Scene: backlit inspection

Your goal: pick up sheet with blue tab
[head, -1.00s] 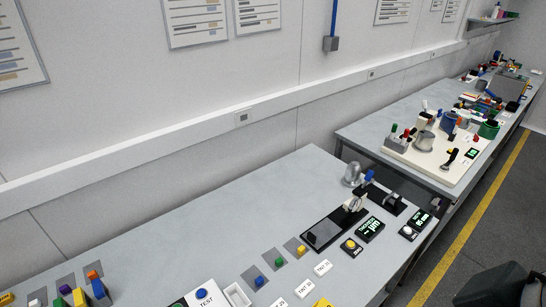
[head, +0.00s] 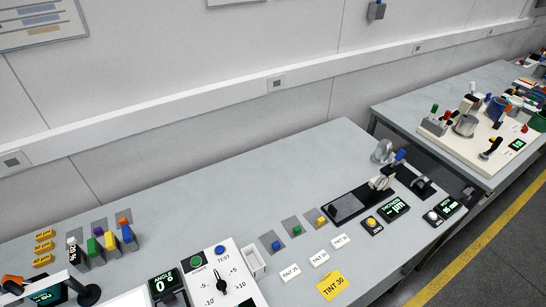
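A small grey sheet (head: 266,239) with a blue tab (head: 276,246) lies flat on the near table in the head view. It is the leftmost of a row of three. Beside it lie a sheet with a green tab (head: 297,230) and a sheet with a yellow tab (head: 321,221). Nothing covers the blue-tabbed sheet. Neither of my grippers shows in the head view.
White tint labels (head: 290,273) and a yellow tint label (head: 332,286) lie in front of the sheets. A white open box (head: 254,261) and a test panel (head: 222,275) stand left. A black gauge (head: 347,206) stands right. Coloured blocks (head: 127,234) stand far left.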

